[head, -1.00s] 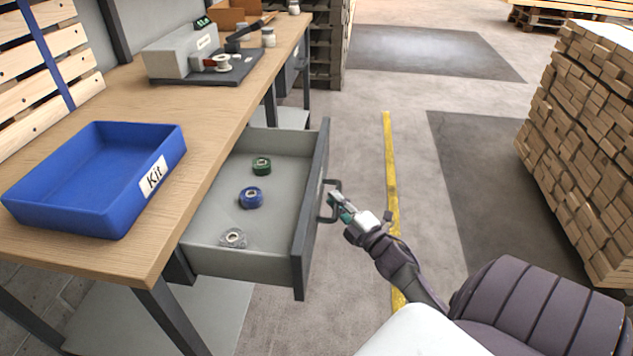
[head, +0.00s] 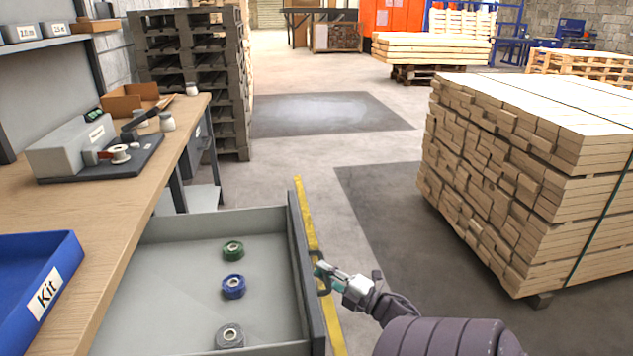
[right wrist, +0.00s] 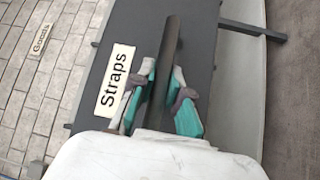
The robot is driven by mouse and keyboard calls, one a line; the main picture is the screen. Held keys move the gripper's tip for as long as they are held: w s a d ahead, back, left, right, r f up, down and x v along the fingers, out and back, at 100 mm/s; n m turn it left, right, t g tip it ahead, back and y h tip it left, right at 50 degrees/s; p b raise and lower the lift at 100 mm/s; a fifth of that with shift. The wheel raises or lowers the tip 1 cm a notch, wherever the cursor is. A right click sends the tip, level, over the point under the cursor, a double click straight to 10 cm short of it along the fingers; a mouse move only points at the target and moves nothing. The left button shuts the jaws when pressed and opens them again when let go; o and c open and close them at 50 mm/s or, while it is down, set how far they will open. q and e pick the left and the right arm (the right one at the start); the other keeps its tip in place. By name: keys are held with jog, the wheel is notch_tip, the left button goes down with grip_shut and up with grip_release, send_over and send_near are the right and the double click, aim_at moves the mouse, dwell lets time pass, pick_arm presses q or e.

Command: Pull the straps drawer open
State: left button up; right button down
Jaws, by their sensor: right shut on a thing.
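The straps drawer (head: 304,270) is pulled out from under the workbench. Its open tray holds a green roll (head: 233,250), a blue roll (head: 233,287) and a grey roll (head: 229,336). My right gripper (head: 321,272) is at the dark bar handle on the drawer front. In the right wrist view the gripper (right wrist: 162,100) is shut on the handle (right wrist: 168,62), one finger on each side. A white label reading "Straps" (right wrist: 115,80) is on the drawer front beside it. My left gripper is not in view.
The wooden workbench (head: 120,205) carries a blue Kit bin (head: 66,262) and a grey device (head: 70,147). A stack of timber (head: 530,170) stands on the right. Open floor with a yellow line (head: 303,215) lies beyond the drawer front.

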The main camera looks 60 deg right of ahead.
jog(key=shift+f, duration=0.1)
jog(key=c, duration=1.1)
grip_release()
jog(key=shift+c, duration=0.2)
jog(key=s+a+f, duration=0.1)
jog(key=s, duration=1.1)
jog(key=shift+f, duration=0.25)
